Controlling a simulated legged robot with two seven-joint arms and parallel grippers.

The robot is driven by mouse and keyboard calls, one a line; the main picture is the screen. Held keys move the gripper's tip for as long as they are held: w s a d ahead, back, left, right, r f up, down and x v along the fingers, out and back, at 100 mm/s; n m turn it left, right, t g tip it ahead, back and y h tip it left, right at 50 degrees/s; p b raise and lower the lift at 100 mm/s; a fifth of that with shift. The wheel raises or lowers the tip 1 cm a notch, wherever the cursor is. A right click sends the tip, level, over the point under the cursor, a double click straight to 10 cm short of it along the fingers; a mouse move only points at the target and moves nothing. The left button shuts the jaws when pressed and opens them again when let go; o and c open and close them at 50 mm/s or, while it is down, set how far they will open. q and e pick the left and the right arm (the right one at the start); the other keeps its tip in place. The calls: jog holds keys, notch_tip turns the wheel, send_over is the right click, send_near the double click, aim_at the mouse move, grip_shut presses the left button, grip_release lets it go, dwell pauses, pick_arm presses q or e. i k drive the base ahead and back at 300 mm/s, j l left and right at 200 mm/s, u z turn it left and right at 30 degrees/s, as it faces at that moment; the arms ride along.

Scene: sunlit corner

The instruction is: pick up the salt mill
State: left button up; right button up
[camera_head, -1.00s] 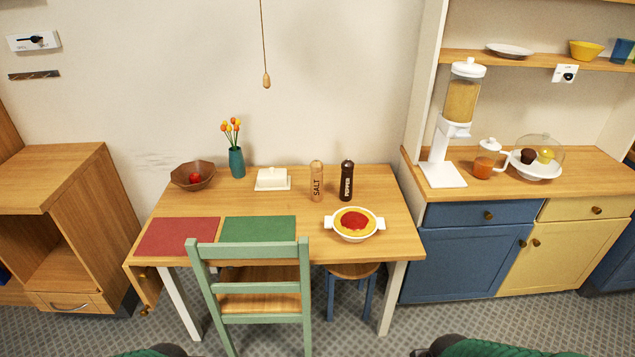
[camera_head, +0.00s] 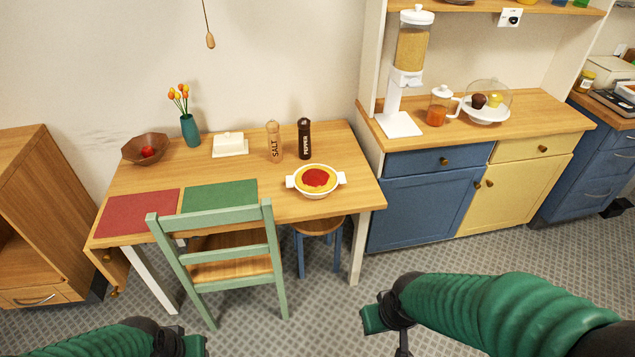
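The salt mill (camera_head: 274,143) is light wood with dark SALT lettering. It stands upright near the back of the wooden table (camera_head: 142,189), just left of the dark pepper mill (camera_head: 304,139). My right gripper (camera_head: 385,325) shows at the lower middle of the view, low in front of the table and well apart from the mill; its fingers are not clear enough to tell open from shut. My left gripper (camera_head: 192,345) is partly in view at the bottom edge, also far from the mill, and its fingers are mostly cut off.
A white dish with red filling (camera_head: 317,180) sits in front of the mills. A butter dish (camera_head: 230,145), vase (camera_head: 190,129) and bowl (camera_head: 145,149) stand to the left. A green chair (camera_head: 215,222) and a stool (camera_head: 319,228) are at the table's front.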

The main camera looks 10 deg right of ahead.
aim_at(275, 151)
jog(key=i+u, duration=0.1)
jog(key=u, duration=0.25)
jog(key=l+u, duration=0.1)
jog(key=u, duration=0.25)
jog(key=i+l+u, duration=0.1)
jog(key=u, duration=0.25)
jog(key=i+l+u, duration=0.15)
jog(key=l, duration=0.2)
jog(key=i+l+u, duration=0.1)
jog(key=l, duration=0.25)
jog(key=i+l+u, duration=0.15)
jog(key=l, duration=0.2)
jog(key=i+l+u, duration=0.15)
jog(key=l, duration=0.25)
jog(key=i+l+u, duration=0.1)
jog(key=l, duration=0.3)
jog(key=i+l, duration=0.15)
jog(key=l, duration=0.2)
